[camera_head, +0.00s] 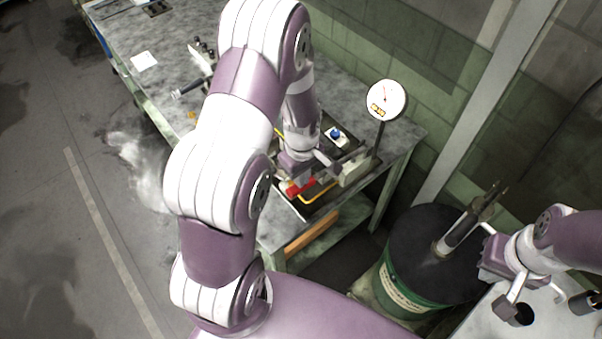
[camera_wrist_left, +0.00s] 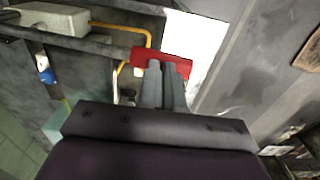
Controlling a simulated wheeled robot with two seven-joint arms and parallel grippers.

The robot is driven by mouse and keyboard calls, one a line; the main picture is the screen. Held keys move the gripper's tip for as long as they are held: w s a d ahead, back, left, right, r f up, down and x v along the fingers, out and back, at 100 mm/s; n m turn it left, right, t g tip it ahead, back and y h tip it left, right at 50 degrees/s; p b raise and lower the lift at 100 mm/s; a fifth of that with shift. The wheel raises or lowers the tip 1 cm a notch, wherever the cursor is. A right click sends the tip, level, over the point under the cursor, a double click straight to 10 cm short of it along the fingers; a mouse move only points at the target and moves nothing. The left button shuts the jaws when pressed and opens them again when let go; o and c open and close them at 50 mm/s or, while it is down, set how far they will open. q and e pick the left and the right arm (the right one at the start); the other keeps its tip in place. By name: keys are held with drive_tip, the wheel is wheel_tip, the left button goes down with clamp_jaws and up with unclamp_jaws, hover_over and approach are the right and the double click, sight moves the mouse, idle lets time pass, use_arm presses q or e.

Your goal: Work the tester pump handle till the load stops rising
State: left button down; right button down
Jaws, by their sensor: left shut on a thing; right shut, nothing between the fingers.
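The tester pump handle has a red grip (camera_head: 299,187), which also shows in the left wrist view (camera_wrist_left: 160,63) on the end of a dark bar. My left gripper (camera_head: 295,176) is shut on this grip; its two grey fingers (camera_wrist_left: 164,85) meet the red part in the wrist view. The round white gauge (camera_head: 387,98) stands on a post at the bench's right end, with a red needle and a small orange readout too small to read. My right gripper (camera_head: 484,268) is shut and empty beside the drum, far from the handle.
The grey bench (camera_head: 170,60) runs along the green block wall. A blue-topped item (camera_head: 336,133) and a yellow tube (camera_head: 318,193) lie near the tester. A green drum (camera_head: 400,285) with a dark lid and upright pump stands right of the bench. The floor at left is open.

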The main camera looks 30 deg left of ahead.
sight(302, 190)
use_arm(q)
drive_tip(key=shift+w+d+f+b, duration=0.1)
drive_tip(key=shift+f+b, duration=2)
drive_tip(key=shift+f, duration=1.15)
drive_tip(key=shift+r, duration=0.15)
wheel_tip(302, 190, up, 11)
drive_tip(key=p, duration=1)
